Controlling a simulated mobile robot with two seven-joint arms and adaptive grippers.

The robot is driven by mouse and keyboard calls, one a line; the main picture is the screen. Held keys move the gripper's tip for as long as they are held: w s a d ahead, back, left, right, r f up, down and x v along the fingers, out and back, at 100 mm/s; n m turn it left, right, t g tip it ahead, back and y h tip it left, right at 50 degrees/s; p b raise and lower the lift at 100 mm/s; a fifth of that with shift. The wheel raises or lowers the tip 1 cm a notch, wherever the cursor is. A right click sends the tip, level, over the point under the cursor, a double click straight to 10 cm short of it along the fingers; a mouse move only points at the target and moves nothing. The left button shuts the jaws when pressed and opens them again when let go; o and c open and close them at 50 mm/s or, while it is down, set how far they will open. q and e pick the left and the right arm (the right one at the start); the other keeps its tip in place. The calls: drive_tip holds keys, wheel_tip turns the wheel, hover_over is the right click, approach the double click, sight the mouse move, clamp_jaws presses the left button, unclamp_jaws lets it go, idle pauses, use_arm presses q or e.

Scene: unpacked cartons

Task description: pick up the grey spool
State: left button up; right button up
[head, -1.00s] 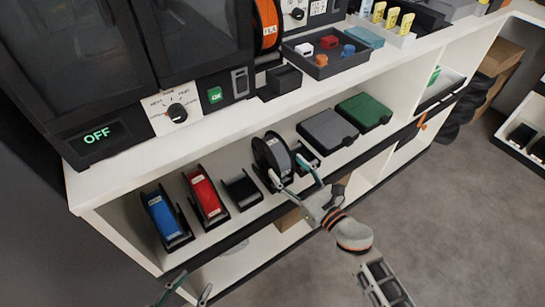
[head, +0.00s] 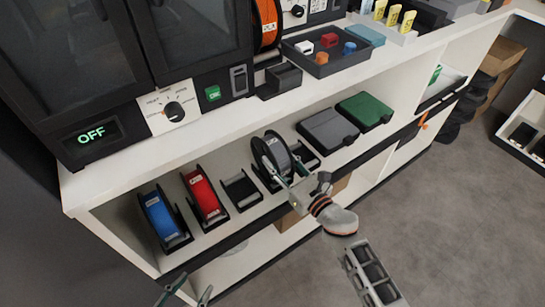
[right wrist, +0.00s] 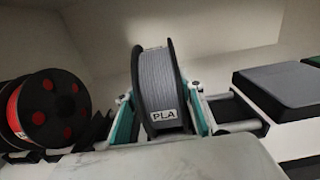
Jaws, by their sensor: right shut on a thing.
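The grey spool (head: 277,155) has black flanges and stands upright on the shelf, in the row of spool holders. It also shows in the right wrist view (right wrist: 160,85) with a "PLA" label facing me. My right gripper (head: 288,178) is shut on the grey spool. In the right wrist view its teal fingers (right wrist: 165,120) press on both sides of it. The spool's lower part is hidden, so I cannot tell whether it is clear of its holder. My left gripper (head: 186,296) is at the bottom left, open and empty, away from the shelf.
A blue spool (head: 160,216) and a red spool (head: 204,194) sit in holders to the left, with an empty holder (head: 241,190) between red and grey. A grey box (head: 328,130) and green box (head: 364,111) lie to the right. The countertop (head: 225,122) overhangs the shelf.

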sight(280, 153)
drive_tip(key=shift+w+r+p, duration=0.15)
drive_tip(key=shift+r+p, duration=0.55)
drive_tip(key=shift+r, duration=0.8)
wheel_tip(280, 153, up, 6)
drive_tip(key=p, duration=0.3)
drive_tip(key=shift+r+p, duration=0.1)
drive_tip(key=shift+p, duration=0.2)
drive_tip(key=shift+r+p, duration=0.45)
drive_tip(key=shift+r, duration=0.15)
use_arm(q)
drive_tip(key=shift+s+a+r+y, duration=0.15)
drive_tip(key=shift+s+a+y, duration=0.05)
drive_tip(key=shift+a, duration=0.3)
drive_tip(key=shift+s+a+r+y, duration=0.1)
drive_tip(key=shift+s+a+y, duration=0.1)
drive_tip(key=shift+a, duration=0.25)
use_arm(e)
drive_tip(key=shift+f, duration=0.1)
